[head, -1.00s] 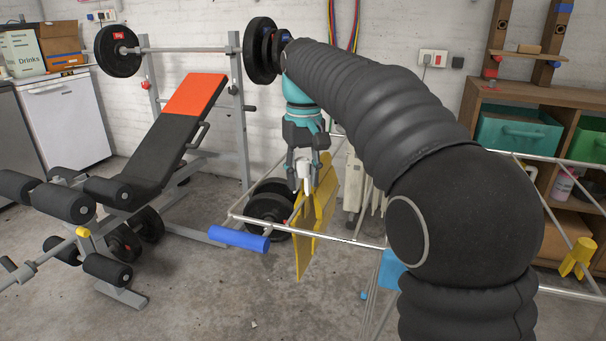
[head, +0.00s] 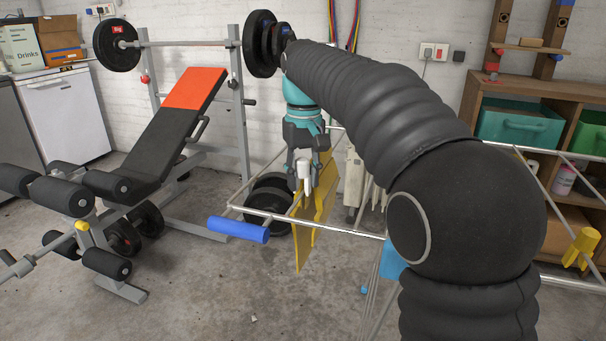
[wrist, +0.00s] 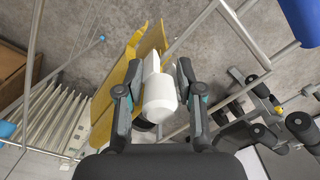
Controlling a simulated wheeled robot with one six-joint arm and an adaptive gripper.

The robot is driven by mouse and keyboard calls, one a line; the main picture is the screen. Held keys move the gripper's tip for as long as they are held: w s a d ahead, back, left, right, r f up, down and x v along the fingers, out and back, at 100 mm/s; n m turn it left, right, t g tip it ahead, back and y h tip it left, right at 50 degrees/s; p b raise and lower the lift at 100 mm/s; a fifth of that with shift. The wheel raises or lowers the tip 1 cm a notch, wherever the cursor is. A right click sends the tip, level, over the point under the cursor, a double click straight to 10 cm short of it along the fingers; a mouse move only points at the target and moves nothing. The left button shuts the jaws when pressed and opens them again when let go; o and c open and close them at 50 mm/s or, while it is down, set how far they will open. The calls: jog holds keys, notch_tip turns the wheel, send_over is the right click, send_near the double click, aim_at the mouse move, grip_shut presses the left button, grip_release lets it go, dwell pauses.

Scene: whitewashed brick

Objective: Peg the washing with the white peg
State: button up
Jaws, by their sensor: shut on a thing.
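My gripper (head: 304,170) is shut on the white peg (head: 304,178), which points down just above the front rail of the drying rack (head: 340,231).
A blue roll (head: 238,229) is on the rack's left corner and a yellow peg (head: 580,247) is on its right side. A weight bench (head: 165,135) stands at left, shelves (head: 520,92) at right.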

jog(key=shift+f+b, duration=0.4)
jog(key=shift+f, duration=0.35)
jog(key=o, duration=1.2)
notch_tip(320, 180, up, 12)
jog(key=shift+f, duration=0.1)
